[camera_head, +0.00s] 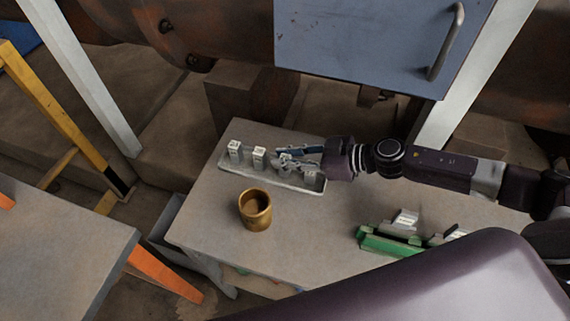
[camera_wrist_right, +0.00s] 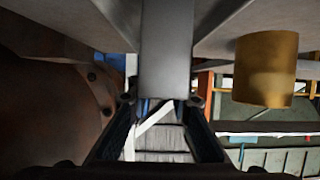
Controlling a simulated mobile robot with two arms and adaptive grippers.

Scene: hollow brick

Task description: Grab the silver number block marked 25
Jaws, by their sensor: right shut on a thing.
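A grey tray (camera_head: 265,178) on the table holds several silver number blocks in a row, among them a leftmost block (camera_head: 235,151), a second block (camera_head: 259,157) and a rightmost block (camera_head: 310,176). The markings are too small to read, so I cannot tell which is 25. My right gripper (camera_head: 286,157) reaches in from the right over the tray and is shut on a silver block (camera_head: 285,165), third from the left, still at the tray. In the right wrist view a grey block (camera_wrist_right: 166,50) stands between the fingertips (camera_wrist_right: 163,103). My left gripper is not in view.
A brass cup (camera_head: 256,211) stands in front of the tray; it also shows in the right wrist view (camera_wrist_right: 266,70). A green holder (camera_head: 388,242) with grey pieces lies at the table's right. A blue-grey cabinet panel (camera_head: 375,45) with a handle is behind. The table's middle is clear.

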